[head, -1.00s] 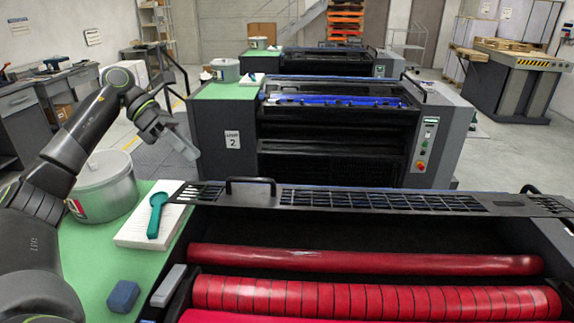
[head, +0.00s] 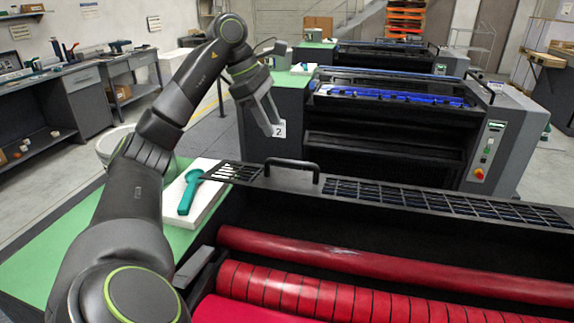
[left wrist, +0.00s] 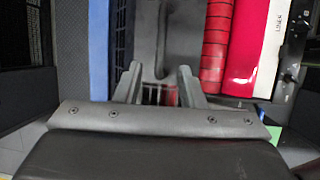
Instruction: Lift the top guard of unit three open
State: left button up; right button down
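The nearest unit has a dark slotted top guard (head: 400,196) lying low along its far edge, with a black bar handle (head: 291,168) standing up from it. The near unit's number does not show. My left gripper (head: 273,128) hangs in the air above and beyond the handle, apart from it, partly covering the "2" label on the unit behind. In the left wrist view my left gripper (left wrist: 158,72) has its two fingers apart, with nothing seen held between them. My right gripper is not in view.
Red rollers (head: 390,262) lie exposed in front of the guard. A teal tool (head: 188,192) lies on a white pad (head: 206,205) on the green top (head: 45,245). A grey can (head: 112,145) is partly hidden by my arm. Unit two (head: 390,130) stands behind.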

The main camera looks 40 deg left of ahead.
pick_arm(q)
jog(key=x, duration=0.9)
jog(key=shift+d+f, duration=0.15)
jog(key=shift+f, duration=0.1)
grip_shut()
